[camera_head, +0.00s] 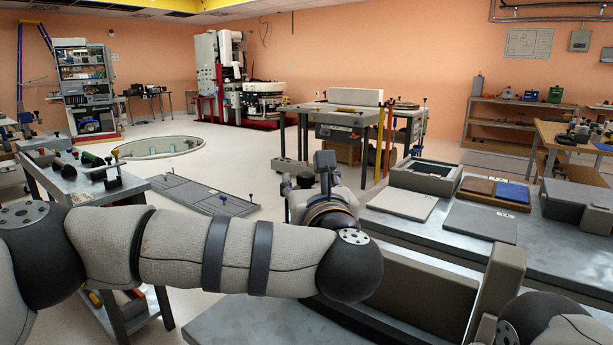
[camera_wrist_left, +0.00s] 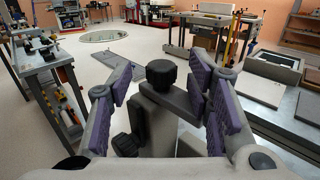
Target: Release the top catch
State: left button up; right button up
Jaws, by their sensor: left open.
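A second black knob (camera_wrist_left: 126,144) sticks out low on the post's left side. My left gripper (camera_wrist_left: 164,90) is open, with its purple-padded fingers on either side of the post and the top knob between them. I see no clear contact. My right gripper is out of view.
A grey bench (camera_head: 475,250) on the right holds flat plates, a grey open box (camera_head: 425,176) and a wooden tray with a blue pad (camera_head: 512,191). A tool cart (camera_head: 80,185) stands at left. A floor plate (camera_head: 200,194) lies between; open floor surrounds it.

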aim_at(307, 178)
pick_arm(q)
jog(key=shift+w+a, duration=0.2)
jog(key=shift+w, duration=1.5)
jog(key=shift+c, duration=0.2)
